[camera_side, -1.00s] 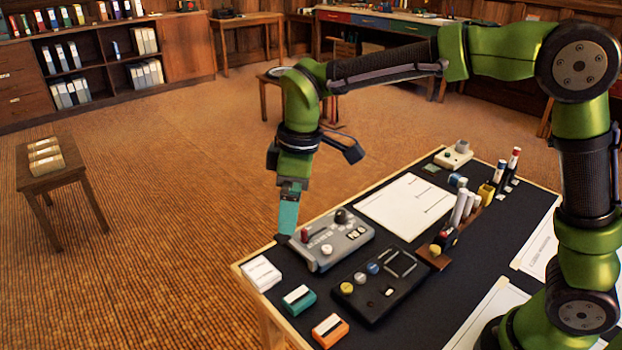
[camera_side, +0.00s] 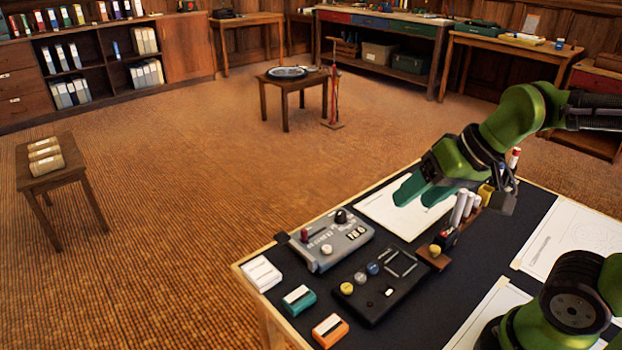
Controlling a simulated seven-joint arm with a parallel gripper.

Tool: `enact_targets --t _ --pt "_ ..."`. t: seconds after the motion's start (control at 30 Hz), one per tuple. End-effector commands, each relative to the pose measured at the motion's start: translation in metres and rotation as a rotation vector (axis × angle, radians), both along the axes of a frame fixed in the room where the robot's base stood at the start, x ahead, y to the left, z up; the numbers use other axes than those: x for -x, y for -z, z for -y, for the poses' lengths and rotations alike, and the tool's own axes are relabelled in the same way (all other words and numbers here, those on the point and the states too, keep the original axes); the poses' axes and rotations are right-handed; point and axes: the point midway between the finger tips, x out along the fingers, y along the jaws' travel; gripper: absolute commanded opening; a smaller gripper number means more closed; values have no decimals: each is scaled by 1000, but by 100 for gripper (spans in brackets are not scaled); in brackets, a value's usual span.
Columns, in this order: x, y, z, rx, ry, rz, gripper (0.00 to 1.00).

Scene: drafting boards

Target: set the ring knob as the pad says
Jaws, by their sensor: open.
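My gripper (camera_side: 424,191) is open and empty, its two teal fingers apart above the white sheet (camera_side: 374,213) on the dark drafting board. A grey control box (camera_side: 322,257) stands left of it, with a dark knob (camera_side: 341,215), a red knob (camera_side: 304,235), a pale knob (camera_side: 326,249) and a small marked panel (camera_side: 355,232). I cannot tell which knob is the ring knob, or read any setting on a pad.
A wooden holder (camera_side: 434,259) with upright markers stands right of the black box, close below my gripper. White (camera_side: 262,273), teal (camera_side: 299,300) and orange (camera_side: 330,330) blocks line the left edge. More sheets (camera_side: 553,240) lie at the right.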

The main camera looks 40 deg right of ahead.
Motion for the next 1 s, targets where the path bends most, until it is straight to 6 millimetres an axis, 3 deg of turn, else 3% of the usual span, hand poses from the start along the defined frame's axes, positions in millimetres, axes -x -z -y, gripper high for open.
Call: enact_targets --t 0.27,0.5,0.63,0.73,0.8,0.87,1.0 --pt "-89 8 18 -85 196 -267 55" --pt "-170 33 44 -102 577 -487 55" --pt "-207 45 55 -90 826 -552 55" --pt "-225 43 60 -100 1012 -568 55" --pt "-231 30 62 -132 1119 -561 55" --pt "-229 24 60 -158 1177 -571 55" --pt "-226 30 58 -171 1226 -589 55"
